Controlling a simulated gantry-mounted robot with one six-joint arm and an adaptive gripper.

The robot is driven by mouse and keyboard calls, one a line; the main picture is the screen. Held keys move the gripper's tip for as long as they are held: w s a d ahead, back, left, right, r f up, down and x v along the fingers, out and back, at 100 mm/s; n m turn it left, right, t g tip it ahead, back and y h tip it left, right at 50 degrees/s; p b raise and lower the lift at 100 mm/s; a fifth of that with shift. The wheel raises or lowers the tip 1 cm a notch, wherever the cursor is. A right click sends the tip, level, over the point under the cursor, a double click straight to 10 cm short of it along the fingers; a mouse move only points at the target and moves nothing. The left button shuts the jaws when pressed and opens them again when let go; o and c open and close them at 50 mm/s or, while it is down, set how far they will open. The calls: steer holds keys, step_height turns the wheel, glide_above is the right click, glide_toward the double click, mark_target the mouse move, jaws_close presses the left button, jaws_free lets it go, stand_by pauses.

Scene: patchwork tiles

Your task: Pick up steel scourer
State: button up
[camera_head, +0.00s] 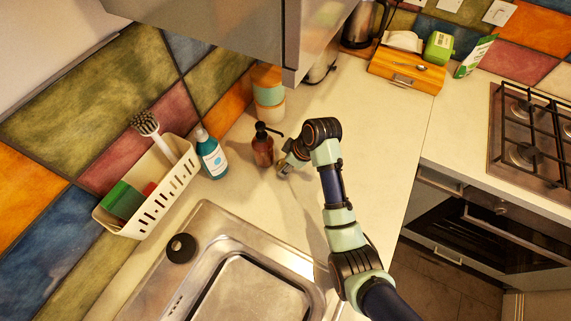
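My gripper (284,167) is low over the pale worktop (365,120), just right of the brown pump bottle (262,150). My own arm and wrist cover most of it, and its fingers are too small to read. A small grey-brown patch shows at its tip; I cannot tell whether this is the steel scourer or part of the gripper. No steel scourer can be made out clearly elsewhere in the head view.
A steel sink (205,225) with a black round plug (181,248) lies in front. A white caddy (150,205) with a brush and sponges, a blue bottle (211,155) and stacked jars (268,95) line the wall. The worktop right of my arm is clear up to the hob (530,130).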

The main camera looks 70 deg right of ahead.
steer(key=shift+s+r, duration=0.2)
steer(key=shift+r, duration=0.3)
steer(key=r, duration=0.2)
steer(key=r+p, duration=0.1)
steer(key=r, duration=0.1)
steer(key=r+p, duration=0.1)
steer(key=r, duration=0.1)
steer(key=shift+s+r, duration=0.1)
steer(key=shift+s, duration=0.2)
steer(key=s+a+p, duration=0.2)
steer(key=s+p, duration=0.3)
steer(key=s, duration=1.4)
steer(key=shift+a+p, duration=0.25)
steer(key=shift+p, duration=0.05)
